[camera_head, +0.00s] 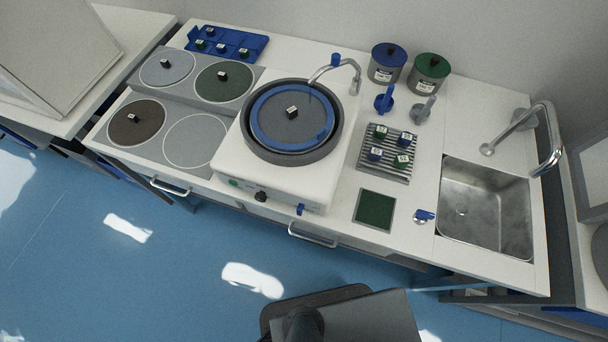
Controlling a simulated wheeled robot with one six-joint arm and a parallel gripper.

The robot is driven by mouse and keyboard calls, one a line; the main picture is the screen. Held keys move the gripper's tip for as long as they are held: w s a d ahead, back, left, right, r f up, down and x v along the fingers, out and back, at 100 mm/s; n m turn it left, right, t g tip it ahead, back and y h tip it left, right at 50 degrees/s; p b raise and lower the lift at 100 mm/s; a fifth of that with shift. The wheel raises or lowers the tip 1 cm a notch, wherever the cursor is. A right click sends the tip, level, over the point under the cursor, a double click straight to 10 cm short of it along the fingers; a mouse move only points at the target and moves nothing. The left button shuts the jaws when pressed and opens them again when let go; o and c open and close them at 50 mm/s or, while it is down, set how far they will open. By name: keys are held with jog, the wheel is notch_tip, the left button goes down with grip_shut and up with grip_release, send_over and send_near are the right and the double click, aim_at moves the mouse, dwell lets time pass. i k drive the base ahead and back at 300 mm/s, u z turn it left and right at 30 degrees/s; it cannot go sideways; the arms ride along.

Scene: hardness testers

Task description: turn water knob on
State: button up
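The pictures do not settle which control is the water knob. A small blue knob (300,209) sits on the front right of the white grinding machine (225,160). A blue and white lever (424,215) sits on the counter just left of the sink. A blue piece (336,60) is on the thin curved spout (350,64) over the machine's round blue disc (292,118). No water stream shows at the spout or at the sink faucet (551,140). My gripper is not in view, and nothing touches these controls.
The steel sink (485,215) is at the right. Several small samples stand on a ribbed rack (386,150); two lidded jars (388,63) stand behind. A black knob (260,196) is on the machine's front. Drawer handles (312,236) stick out below the counter. Blue floor in front is open.

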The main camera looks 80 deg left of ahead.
aim_at(299, 209)
jog(key=k, duration=1.65)
jog(key=u, duration=2.25)
